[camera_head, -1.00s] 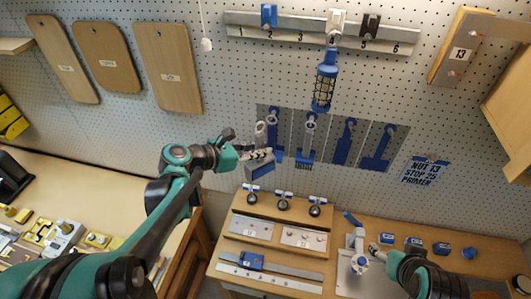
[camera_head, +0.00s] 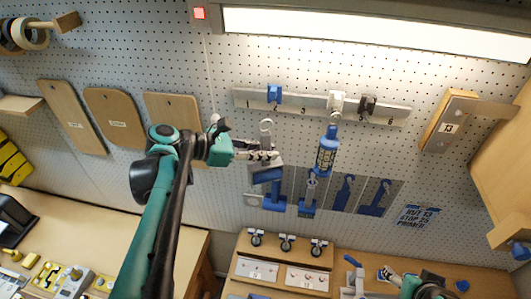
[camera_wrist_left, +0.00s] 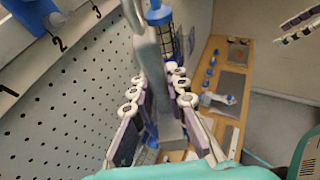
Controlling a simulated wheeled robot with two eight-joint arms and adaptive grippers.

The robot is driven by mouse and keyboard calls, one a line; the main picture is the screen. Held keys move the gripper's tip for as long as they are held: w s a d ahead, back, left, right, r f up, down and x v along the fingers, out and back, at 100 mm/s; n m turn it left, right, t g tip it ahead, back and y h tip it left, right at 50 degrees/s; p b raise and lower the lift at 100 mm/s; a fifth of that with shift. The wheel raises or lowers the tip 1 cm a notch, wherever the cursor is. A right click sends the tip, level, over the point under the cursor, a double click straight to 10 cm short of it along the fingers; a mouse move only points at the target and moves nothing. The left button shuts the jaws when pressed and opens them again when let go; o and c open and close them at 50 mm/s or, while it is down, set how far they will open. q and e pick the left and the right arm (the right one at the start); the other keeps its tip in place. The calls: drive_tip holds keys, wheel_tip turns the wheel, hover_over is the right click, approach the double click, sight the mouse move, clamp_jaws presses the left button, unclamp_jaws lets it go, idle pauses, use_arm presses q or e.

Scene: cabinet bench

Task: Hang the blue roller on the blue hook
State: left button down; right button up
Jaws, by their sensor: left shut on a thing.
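The blue roller (camera_head: 267,176) has a grey handle with a pale ring (camera_head: 266,125) at its top. My left gripper (camera_head: 264,157) is shut on its handle, with the ring up and the blue part below. In the left wrist view the fingers (camera_wrist_left: 158,95) close around the grey handle (camera_wrist_left: 147,55). The blue hook (camera_head: 274,94) is on the wall rail, above the ring and apart from it; it also shows in the left wrist view (camera_wrist_left: 32,14). My right gripper (camera_head: 388,274) is low at the right; its fingers are too small to read.
The numbered rail (camera_head: 305,103) also has a white hook (camera_head: 336,101) bearing a blue caged lamp (camera_head: 327,152), and a black hook (camera_head: 368,104). Another ringed tool (camera_head: 309,192) hangs before the outline panels. Wooden boards (camera_head: 112,120) hang left. A bench with casters (camera_head: 287,243) is below.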

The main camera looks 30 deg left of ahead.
use_arm(q)
drive_tip(key=w+a+f+b, duration=0.1)
drive_tip(key=w+a+b, duration=0.1)
drive_tip(key=w, duration=0.6)
drive_tip(key=shift+f+b, duration=0.2)
drive_tip(key=shift+b, duration=0.1)
idle(0.4)
idle(0.6)
drive_tip(key=c, duration=1.4)
unclamp_jaws()
drive_tip(key=shift+c, duration=0.2)
